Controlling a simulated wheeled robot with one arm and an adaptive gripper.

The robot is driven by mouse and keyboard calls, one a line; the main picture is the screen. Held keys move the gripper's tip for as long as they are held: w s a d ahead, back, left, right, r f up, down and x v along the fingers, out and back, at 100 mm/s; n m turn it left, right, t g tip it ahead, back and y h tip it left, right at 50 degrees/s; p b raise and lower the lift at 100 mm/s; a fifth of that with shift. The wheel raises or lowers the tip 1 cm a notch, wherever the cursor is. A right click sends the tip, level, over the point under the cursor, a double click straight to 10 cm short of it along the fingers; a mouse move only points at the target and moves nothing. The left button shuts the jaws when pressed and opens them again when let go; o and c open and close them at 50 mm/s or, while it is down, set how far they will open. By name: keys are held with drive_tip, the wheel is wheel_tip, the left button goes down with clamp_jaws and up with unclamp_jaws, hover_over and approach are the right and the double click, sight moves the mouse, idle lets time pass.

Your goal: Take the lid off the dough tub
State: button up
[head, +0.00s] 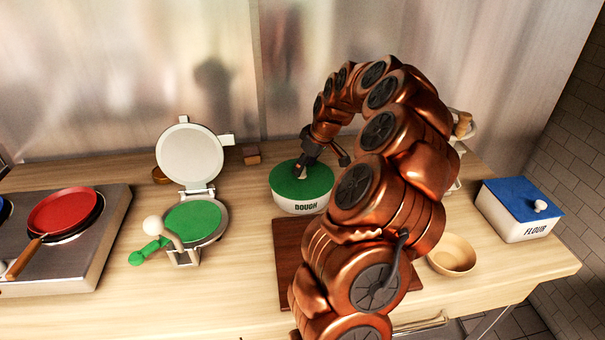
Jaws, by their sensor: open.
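The dough tub (298,207) is a round white tub with DOUGH written on its front. It stands on the counter behind a dark wooden board. A green lid (313,186) covers its top. My gripper (303,172) is open at the lid's middle, with its fingers pointing down. The lid's knob is not clearly visible at the fingers. I cannot tell whether the fingers touch the lid.
An open press (191,160) with a green plate stands left of the tub. A red pan (62,212) sits on a stove at far left. A wooden bowl (452,256) and a blue-lidded flour box (520,212) are at right. The brown board (290,250) is bare.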

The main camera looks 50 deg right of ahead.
drive_tip(key=shift+x, duration=0.85)
drive_tip(key=shift+c, duration=0.3)
clamp_jaws()
